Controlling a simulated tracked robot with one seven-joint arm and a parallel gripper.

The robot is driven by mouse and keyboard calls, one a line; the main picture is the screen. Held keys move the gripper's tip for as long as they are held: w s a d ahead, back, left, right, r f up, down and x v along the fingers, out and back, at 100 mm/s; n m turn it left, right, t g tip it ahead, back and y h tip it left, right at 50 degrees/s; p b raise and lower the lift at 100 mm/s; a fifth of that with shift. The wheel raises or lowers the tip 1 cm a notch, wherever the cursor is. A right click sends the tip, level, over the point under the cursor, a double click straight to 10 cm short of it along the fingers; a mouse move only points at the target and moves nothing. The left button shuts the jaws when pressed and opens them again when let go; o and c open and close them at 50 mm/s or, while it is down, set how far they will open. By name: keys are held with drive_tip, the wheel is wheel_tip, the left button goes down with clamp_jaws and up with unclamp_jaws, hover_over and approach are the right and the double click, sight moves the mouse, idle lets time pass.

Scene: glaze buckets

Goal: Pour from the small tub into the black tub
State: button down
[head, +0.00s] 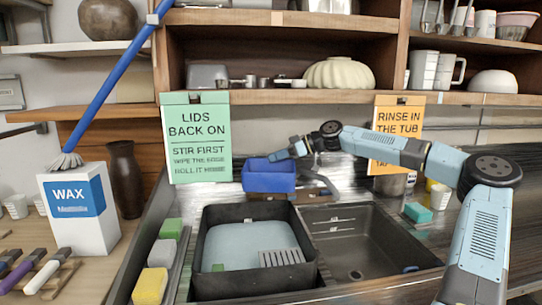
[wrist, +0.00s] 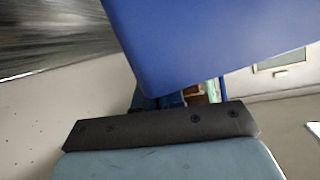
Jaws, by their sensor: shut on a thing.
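The small tub (head: 270,178) is blue and box-shaped. In the head view my gripper (head: 284,157) is shut on its upper right rim and holds it roughly level above the back edge of the sink. In the wrist view the tub's blue wall (wrist: 210,45) fills the top, close to the gripper; its inside is hidden in both views. The black tub (head: 202,240) stands in the left part of the sink, in front of and below the small tub. It holds a pale blue-grey surface, with a grey slotted piece and a green block near its front.
A green sign (head: 197,135) and an orange sign (head: 397,133) hang behind. Sponges (head: 151,285) line the left edge. A blue-handled brush (head: 110,85) leans over the wax box (head: 80,225).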

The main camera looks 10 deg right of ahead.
sight(275, 166)
drive_tip(key=shift+a+f, duration=0.2)
drive_tip(key=shift+f, duration=0.75)
drive_tip(key=shift+a+f, duration=0.2)
drive_tip(key=shift+f, duration=0.75)
drive_tip(key=r, duration=0.1)
drive_tip(key=r+n+t, duration=0.1)
drive_tip(key=r+n+h, duration=0.1)
drive_tip(key=shift+s+a+r+t, duration=0.2)
drive_tip(key=shift+s+r+t, duration=0.1)
drive_tip(key=shift+s+r, duration=0.1)
drive_tip(key=shift+s+a+r+n+t+h, duration=0.25)
drive_tip(key=shift+s+r+n+t+h, duration=0.15)
drive_tip(key=shift+r+n, duration=0.2)
drive_tip(key=shift+s+a+r+n+t+h, duration=0.3)
drive_tip(key=shift+s+r+n+t, duration=0.1)
drive_tip(key=shift+s+r+n, duration=0.15)
drive_tip(key=s+a+n+t, duration=0.1)
drive_tip(key=s+a+n+t+h, duration=0.1)
drive_tip(key=s+n, duration=0.1)
drive_tip(key=s+a+n+t, duration=0.1)
drive_tip(key=s, duration=0.1)
drive_tip(key=shift+s+a+f+n+t+h, duration=0.15)
drive_tip(key=shift+s+a+f+n+t, duration=0.15)
drive_tip(key=shift+s+a+n+t, duration=0.35)
drive_tip(key=shift+s+a+f+n+t+h, duration=0.1)
drive_tip(key=shift+s+a+f+n+t, duration=0.2)
drive_tip(key=shift+s+n, duration=0.65)
drive_tip(key=shift+s+a+f+n+t+h, duration=0.15)
drive_tip(key=shift+s+a+f+n+t, duration=0.15)
drive_tip(key=shift+s+n+t, duration=0.4)
